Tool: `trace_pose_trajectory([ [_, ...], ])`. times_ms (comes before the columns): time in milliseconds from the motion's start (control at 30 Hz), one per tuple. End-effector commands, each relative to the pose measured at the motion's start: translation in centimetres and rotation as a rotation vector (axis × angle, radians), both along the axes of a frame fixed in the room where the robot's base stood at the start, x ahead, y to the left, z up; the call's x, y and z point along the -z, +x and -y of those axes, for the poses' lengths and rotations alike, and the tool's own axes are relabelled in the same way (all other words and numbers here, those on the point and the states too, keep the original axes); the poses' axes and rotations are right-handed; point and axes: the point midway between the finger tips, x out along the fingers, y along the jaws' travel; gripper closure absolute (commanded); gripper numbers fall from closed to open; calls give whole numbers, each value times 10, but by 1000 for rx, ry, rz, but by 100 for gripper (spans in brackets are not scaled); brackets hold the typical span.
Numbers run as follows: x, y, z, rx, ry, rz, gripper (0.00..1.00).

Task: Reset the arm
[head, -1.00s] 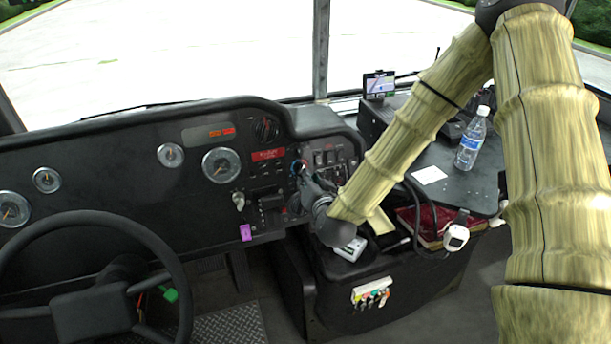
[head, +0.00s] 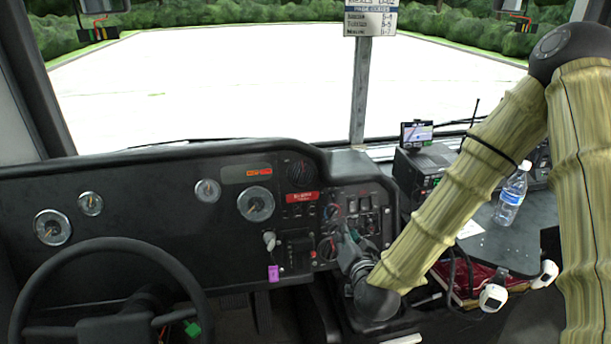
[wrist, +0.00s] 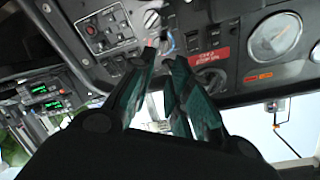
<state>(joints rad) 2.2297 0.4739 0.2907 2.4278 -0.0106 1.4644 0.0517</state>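My gripper (head: 346,238) is at the dashboard's control panel (head: 365,205), in front of its knobs and switches. In the wrist view its two dark, green-tinged fingers (wrist: 163,62) point at the panel with a narrow gap between them. I see nothing held in the gap. Whether the tips touch the panel cannot be told. My arm, with a bamboo-like surface, reaches down from the upper right of the head view and bends at a dark joint. The gripper hides part of the panel.
The steering wheel (head: 110,252) is at the lower left. A water bottle (head: 512,194) stands on the dark side console (head: 510,240), behind my arm. A small screen (head: 416,134) is near the windshield. A purple tag (head: 273,273) hangs below the dashboard.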

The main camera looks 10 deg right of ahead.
Motion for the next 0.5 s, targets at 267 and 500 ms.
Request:
trace_pose_trajectory([
  [267,80,-40,-15,-102,-69,-233,81],
  [500,186,-130,-23,-249,-166,-590,81],
])
